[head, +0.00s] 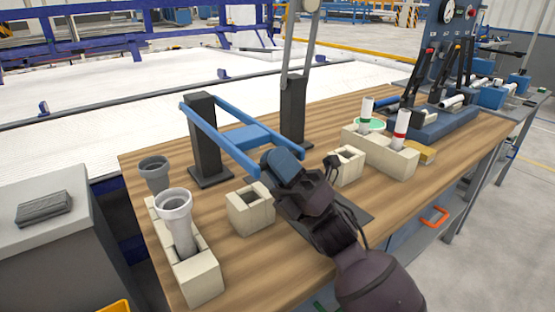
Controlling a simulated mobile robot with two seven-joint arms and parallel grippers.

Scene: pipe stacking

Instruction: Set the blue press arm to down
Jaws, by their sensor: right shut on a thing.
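The blue press arm (222,138) is a frame of two long bars with a blue cross plate (247,137) between them. It runs from the black upright post (204,140) forward toward me, its near end low in the picture. My right gripper (268,166) is at this near end, shut on the press arm. The gripper body hides the contact and part of the near end. A second black post (293,108) stands at the right of the frame. My left gripper is not in view.
Beige blocks (250,208) stand close to my right gripper. Grey pipe fittings (176,220) stand at the left of the wooden table (275,258). White tubes with coloured bands (401,128) stand at the right, before a blue lever station (430,122).

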